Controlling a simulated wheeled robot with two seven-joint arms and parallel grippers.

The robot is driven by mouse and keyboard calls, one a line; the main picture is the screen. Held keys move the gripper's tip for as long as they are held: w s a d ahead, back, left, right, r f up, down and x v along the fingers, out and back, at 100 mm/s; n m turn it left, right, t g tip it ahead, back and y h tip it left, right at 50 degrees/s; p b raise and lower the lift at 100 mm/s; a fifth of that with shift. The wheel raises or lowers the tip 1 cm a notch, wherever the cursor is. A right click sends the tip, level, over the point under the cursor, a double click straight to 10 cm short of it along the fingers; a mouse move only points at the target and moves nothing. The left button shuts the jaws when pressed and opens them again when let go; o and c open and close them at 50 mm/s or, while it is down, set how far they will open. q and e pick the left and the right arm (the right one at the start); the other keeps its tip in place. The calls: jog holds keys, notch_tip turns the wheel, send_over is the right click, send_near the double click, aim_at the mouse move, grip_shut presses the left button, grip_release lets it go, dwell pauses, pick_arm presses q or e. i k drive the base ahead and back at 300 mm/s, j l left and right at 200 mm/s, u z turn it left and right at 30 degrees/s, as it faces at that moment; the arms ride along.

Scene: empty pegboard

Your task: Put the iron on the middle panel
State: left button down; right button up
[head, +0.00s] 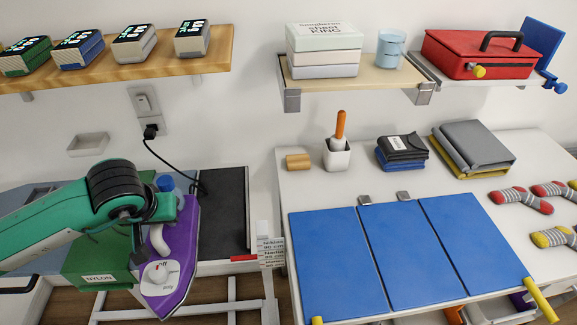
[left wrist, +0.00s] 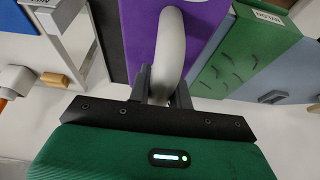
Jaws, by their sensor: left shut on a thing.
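The purple iron (head: 182,262) with a pale grey handle and a white dial shows left of centre in the head view. My left gripper (left wrist: 163,88) is shut on the iron's grey handle (left wrist: 171,45), one dark finger on each side of it. In the head view my left arm partly covers the iron's upper part. I cannot tell whether the iron touches anything below it. The middle panel (head: 410,255) is the central one of three blue panels on the white table to the right; it is bare. My right gripper is not in view.
A green box marked NYLON (head: 97,262) is beside the iron. A black pad (head: 224,210) lies behind it, with a black cord running to a wall socket (head: 147,105). A white pot (head: 337,155), dark folded cloths (head: 402,152) and striped socks (head: 520,200) surround the panels.

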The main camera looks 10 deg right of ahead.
aim_at(406, 244)
jog(key=k+j+z, duration=0.2)
jog(key=k+z, duration=0.25)
jog(key=i+z, duration=0.1)
jog(key=z, duration=1.2)
